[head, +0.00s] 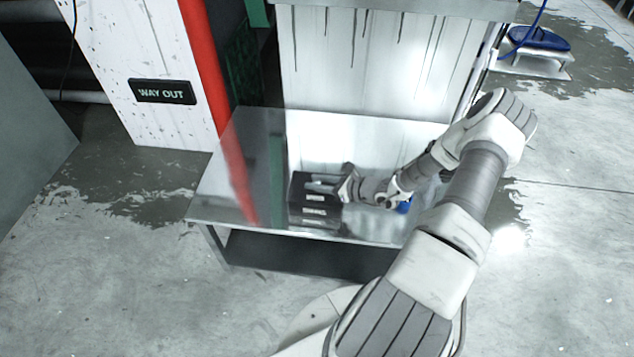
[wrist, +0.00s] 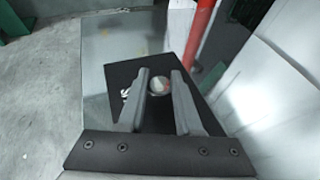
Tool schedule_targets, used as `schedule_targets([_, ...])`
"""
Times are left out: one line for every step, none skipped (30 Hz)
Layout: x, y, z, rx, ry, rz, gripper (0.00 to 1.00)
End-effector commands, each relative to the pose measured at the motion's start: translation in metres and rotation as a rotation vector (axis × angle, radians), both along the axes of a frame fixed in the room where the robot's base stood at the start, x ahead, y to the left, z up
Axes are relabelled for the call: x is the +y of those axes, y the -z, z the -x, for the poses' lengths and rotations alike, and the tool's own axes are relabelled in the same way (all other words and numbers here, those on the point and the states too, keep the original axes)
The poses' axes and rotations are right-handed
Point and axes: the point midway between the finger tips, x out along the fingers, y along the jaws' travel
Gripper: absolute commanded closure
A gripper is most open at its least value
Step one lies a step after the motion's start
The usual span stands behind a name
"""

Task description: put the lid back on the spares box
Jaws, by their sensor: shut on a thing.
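The spares box (head: 312,214) is a dark box with pale labels on its front, standing on the shiny metal table. My gripper (head: 346,184) is at the box's right side, near its top. In the wrist view my gripper (wrist: 160,92) has a round, pale knob (wrist: 158,88) between its fingers, over a flat black panel that looks like the lid (wrist: 142,72). The gripper is shut on the lid by this knob. A pale patch shows at the box top in the head view. My gripper hides part of the box, and I cannot tell whether the lid touches the rim.
The metal table (head: 232,196) has bare room left of the box. A blue thing (head: 404,207) lies partly hidden by my arm. A red post (head: 205,55) and a WAY OUT sign (head: 162,91) stand behind left. A white streaked panel (head: 375,60) stands behind the table.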

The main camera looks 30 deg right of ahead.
Motion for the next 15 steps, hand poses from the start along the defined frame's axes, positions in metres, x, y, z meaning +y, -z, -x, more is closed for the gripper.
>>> schedule_targets([0.0001,0.0029,0.0,0.0,0.0,0.0,1.0])
schedule_targets([0.0002,0.0038,-0.0001,0.0,0.0,0.0,1.0])
schedule_targets([0.0,0.0025,0.0,0.0,0.0,0.0,0.59])
schedule_targets([0.0,0.0024,0.0,0.0,0.0,0.0,0.54])
schedule_targets([0.0,0.0024,0.0,0.0,0.0,0.0,0.49])
schedule_targets([0.0,0.0024,0.0,0.0,0.0,0.0,0.41])
schedule_targets([0.0001,0.0024,0.0001,0.0,0.0,0.0,0.37])
schedule_targets([-0.0001,0.0023,0.0001,0.0,0.0,0.0,0.37])
schedule_targets([-0.0001,0.0023,0.0001,0.0,0.0,0.0,0.37])
schedule_targets([-0.0001,0.0023,0.0001,0.0,0.0,0.0,0.37])
schedule_targets([0.0,0.0023,0.0001,0.0,0.0,0.0,0.37])
schedule_targets([0.0,0.0023,0.0001,0.0,0.0,0.0,0.37])
schedule_targets([0.0,0.0023,0.0001,0.0,0.0,0.0,0.37])
schedule_targets([0.0,0.0022,0.0001,0.0,0.0,0.0,0.37])
schedule_targets([0.0,0.0018,0.0,0.0,0.0,0.0,0.37])
